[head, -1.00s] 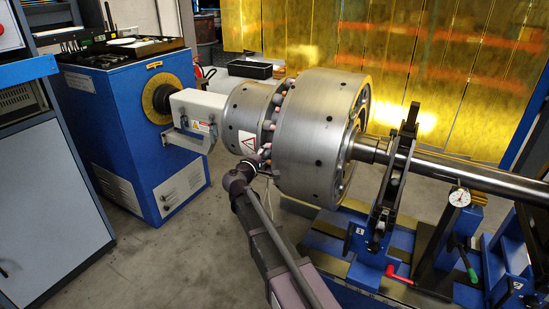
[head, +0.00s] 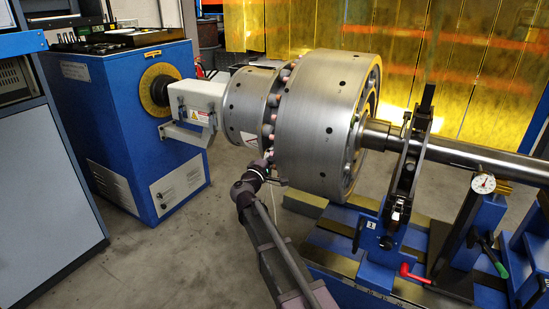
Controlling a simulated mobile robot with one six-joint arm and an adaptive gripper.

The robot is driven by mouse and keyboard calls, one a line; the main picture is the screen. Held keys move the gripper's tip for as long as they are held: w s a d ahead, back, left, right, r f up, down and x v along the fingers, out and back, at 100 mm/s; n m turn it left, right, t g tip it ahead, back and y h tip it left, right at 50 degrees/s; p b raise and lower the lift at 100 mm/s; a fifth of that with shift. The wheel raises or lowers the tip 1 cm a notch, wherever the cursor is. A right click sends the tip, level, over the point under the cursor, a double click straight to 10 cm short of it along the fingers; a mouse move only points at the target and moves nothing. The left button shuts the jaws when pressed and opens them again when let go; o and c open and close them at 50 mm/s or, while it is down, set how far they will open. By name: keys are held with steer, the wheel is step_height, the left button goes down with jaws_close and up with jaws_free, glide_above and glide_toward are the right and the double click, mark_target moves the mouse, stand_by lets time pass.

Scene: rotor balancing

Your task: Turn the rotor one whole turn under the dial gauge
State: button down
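The rotor (head: 315,135) is a big bare-steel drum with small dark holes, lying on a long shaft (head: 475,158). A smaller steel drum (head: 247,100) joins it at the left, with a warning label (head: 250,141) low on its near side. Several pale-tipped bolts (head: 269,139) ring the gap between the drums. The dial gauge (head: 484,184) has a white round face and stands beside the shaft at the right. My gripper (head: 270,171) is at the lower near side of that gap, by the lowest visible bolts. Its fingers are too small and dark to read, and contact is unclear.
A blue drive cabinet (head: 125,120) stands at the left, coupled to the rotor through a white housing (head: 195,103). A roller support (head: 408,165) carries the shaft. A red handle (head: 413,274) and a green handle (head: 490,254) project at the right. Yellow curtains hang behind.

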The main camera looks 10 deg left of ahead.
steer(key=shift+a+f+b, duration=0.1)
steer(key=shift+f+b, duration=0.55)
steer(key=shift+f, duration=0.35)
steer(key=shift+w, duration=0.1)
steer(key=shift+a, duration=0.15)
steer(key=shift+c, duration=0.7)
jaws_free()
steer(key=shift+w, duration=0.1)
steer(key=shift+c, duration=0.2)
